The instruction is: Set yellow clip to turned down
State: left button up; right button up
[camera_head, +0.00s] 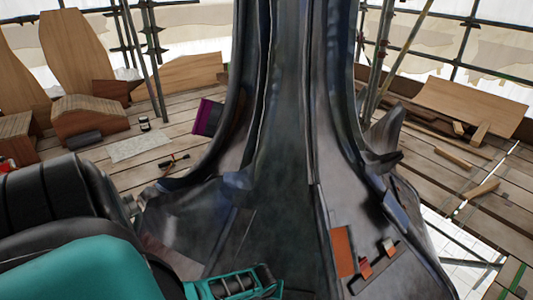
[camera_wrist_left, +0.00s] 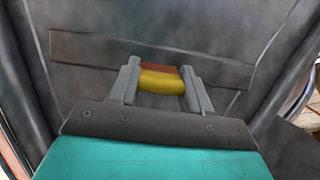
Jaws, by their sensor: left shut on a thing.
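The yellow clip (camera_wrist_left: 162,82) shows in the left wrist view, in front of a dark grey metal face of the spire. My left gripper (camera_wrist_left: 161,80) is shut on it, with one grey finger at each side. A red-brown part (camera_wrist_left: 160,69) shows just above the yellow, between the fingers. The frames do not show clearly whether the clip is turned up or down. In the head view the yellow clip is not visible, and my teal and black left arm comes in at the lower left. My right gripper is in neither view.
The dark spire (camera_head: 285,150) rises through the middle of the head view. An orange-brown plate (camera_head: 343,250) and small red pieces (camera_head: 365,268) sit on its lower right face. A brown strip (camera_wrist_left: 90,48) runs behind the clip. Planks, wooden pieces and scaffold poles surround the spire.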

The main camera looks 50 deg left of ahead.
pick_arm(q)
jog(key=shift+w+a+r+g+h, duration=0.15)
jog(key=shift+w+r+g+h, duration=0.1)
jog(key=shift+g+h, duration=0.2)
jog(key=shift+w+a+g, duration=0.1)
jog(key=shift+w+g, duration=0.05)
jog(key=shift+g, duration=0.2)
jog(key=shift+w+a+f+g+h+b, duration=0.1)
jog(key=shift+w+a+g+h+b, duration=0.1)
jog(key=shift+g+h+b, duration=0.25)
jog(key=shift+w+a+f+g+h+b, duration=0.15)
jog(key=shift+w+g+h+b, duration=0.1)
jog(key=shift+g+h, duration=0.4)
jog(key=shift+w+a+r+g+h+b, duration=0.1)
jog(key=shift+a+r+g+h+b, duration=0.05)
jog(key=shift+g+h+b, duration=0.45)
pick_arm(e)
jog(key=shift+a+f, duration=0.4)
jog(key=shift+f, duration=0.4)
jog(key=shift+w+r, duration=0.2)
pick_arm(q)
jog(key=o, duration=0.9)
jog(key=shift+o, duration=0.8)
jog(key=shift+r, duration=0.1)
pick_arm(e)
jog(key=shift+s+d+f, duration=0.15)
